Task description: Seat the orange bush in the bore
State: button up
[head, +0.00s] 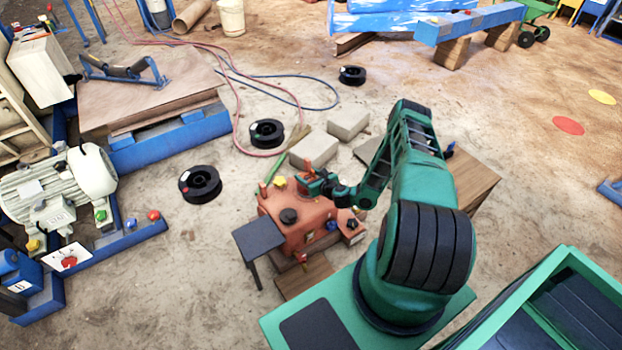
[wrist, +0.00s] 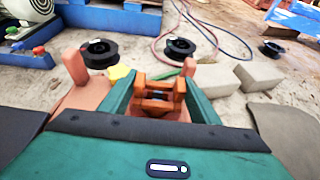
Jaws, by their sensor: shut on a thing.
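My gripper (head: 318,184) is over the back of the red-orange machine body (head: 290,238). In the wrist view its two green fingers (wrist: 156,95) are closed on an orange piece, which I take to be the orange bush (wrist: 157,84). The bush lies between the fingers, with dark gaps showing in it. It cannot be made out clearly in the head view. The bore is not clearly seen; the gripper and bush hide part of the body. I cannot tell whether the bush touches the body.
Concrete blocks (head: 313,149) lie behind. Black spools (head: 200,184) and hoses lie on the floor, with bare floor between.

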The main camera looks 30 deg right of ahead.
notch_tip(320, 180, down, 2)
jog(key=shift+f, duration=0.1)
jog(key=shift+c, duration=0.2)
jog(key=o, duration=1.3)
jog(key=shift+c, duration=0.2)
jog(key=shift+s, duration=0.1)
